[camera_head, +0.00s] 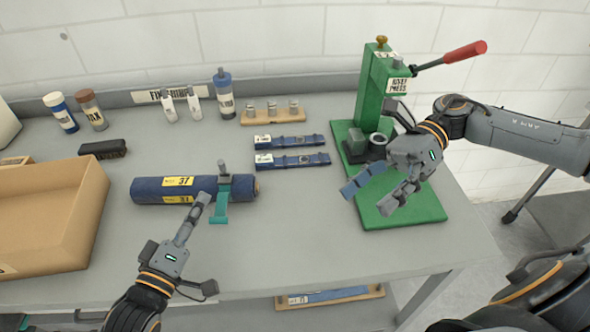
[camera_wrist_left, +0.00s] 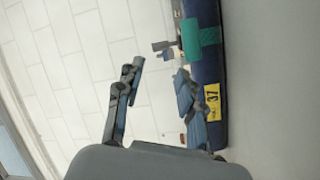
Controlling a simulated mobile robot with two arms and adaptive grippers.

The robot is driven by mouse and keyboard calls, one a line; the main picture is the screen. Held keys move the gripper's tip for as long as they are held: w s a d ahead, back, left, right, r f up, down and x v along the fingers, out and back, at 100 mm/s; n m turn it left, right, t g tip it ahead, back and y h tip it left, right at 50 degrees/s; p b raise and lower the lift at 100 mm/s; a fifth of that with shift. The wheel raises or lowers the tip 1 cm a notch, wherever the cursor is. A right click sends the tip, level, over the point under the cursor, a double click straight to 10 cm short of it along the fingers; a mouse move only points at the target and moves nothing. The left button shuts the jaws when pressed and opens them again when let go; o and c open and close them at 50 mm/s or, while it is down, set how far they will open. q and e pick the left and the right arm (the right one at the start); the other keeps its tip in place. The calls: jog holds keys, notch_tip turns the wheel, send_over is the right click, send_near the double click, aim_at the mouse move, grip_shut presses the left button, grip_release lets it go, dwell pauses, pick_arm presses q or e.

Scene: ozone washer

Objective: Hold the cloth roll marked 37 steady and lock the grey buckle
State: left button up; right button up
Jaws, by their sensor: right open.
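The dark blue cloth roll (camera_head: 150,190) lies on the table with yellow labels marked 37. It also shows upright along the right of the left wrist view (camera_wrist_left: 206,75). A teal strap (camera_head: 219,207) wraps around its right part. The grey buckle (camera_head: 222,178) sits on top of the strap with its lever standing up. My left gripper (camera_head: 203,200) is at the roll's front side, left of the strap. Its fingers (camera_wrist_left: 158,75) are apart with nothing between them; contact with the roll cannot be told. My right gripper (camera_head: 367,198) is open and empty above the green press base.
The green press (camera_head: 375,95) with a red handle stands at the right. A cardboard box (camera_head: 50,255) stands at the left beside a black brush (camera_head: 103,148). Two blue strips (camera_head: 292,160) lie behind the roll. Bottles line the back. The table's front middle is clear.

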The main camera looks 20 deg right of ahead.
pick_arm(q)
jog(key=shift+w, duration=0.1)
pick_arm(e)
jog(key=w+a+f+t, duration=0.2)
jog(key=w+f+t, duration=0.4)
jog(key=w, duration=0.4)
jog(key=t+h, duration=0.2)
jog(key=t, duration=0.1)
send_near(240, 187)
jog(key=d, duration=0.3)
jog(key=shift+w+d+f, duration=0.25)
jog(key=shift+w+f, duration=0.05)
jog(key=shift+f, duration=0.1)
jog(key=shift+w+a+f, duration=0.3)
jog(key=shift+w+a, duration=0.05)
jog(key=shift+a, duration=0.15)
jog(key=x, duration=1.2)
jog(key=shift+a+f, duration=0.2)
jog(key=shift+a, duration=0.05)
